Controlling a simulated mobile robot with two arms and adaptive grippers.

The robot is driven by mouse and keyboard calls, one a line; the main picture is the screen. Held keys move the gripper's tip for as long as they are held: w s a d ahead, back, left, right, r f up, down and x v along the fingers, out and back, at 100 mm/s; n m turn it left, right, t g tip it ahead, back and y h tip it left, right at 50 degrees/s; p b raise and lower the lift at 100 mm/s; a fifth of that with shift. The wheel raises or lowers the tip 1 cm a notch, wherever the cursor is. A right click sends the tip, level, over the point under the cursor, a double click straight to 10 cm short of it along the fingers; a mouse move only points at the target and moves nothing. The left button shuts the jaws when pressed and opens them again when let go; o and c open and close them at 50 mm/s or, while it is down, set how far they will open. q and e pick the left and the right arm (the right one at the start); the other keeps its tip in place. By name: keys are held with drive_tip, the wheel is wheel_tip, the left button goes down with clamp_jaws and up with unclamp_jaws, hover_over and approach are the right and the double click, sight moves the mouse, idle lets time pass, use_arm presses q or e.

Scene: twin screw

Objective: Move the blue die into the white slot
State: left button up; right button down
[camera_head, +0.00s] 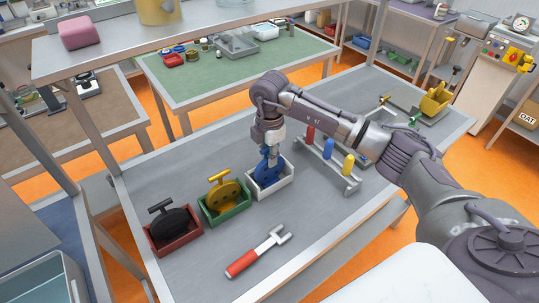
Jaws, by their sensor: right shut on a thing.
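The blue die (266,172) is at the white slot (275,190), a small open box on the grey table. Its lower part looks to be within the slot's walls; whether it rests on the bottom is hidden. My right gripper (270,152) comes down from above and is shut on the upper part of the blue die. Its fingers are small and partly merge with the die in the picture. My left gripper is out of view.
A yellow die (224,193) sits in a green slot (237,212), and a black die (170,228) in a red slot (178,246), both left of the white slot. A red-handled wrench (257,252) lies in front. A rack (345,184) with coloured handles stands right.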

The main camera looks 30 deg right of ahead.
drive_tip(key=shift+f, duration=0.2)
drive_tip(key=c, duration=1.1)
unclamp_jaws()
drive_tip(key=shift+c, duration=0.2)
drive_tip(key=shift+o, duration=0.4)
wheel_tip(320, 180, up, 12)
drive_tip(key=shift+s+r, duration=0.1)
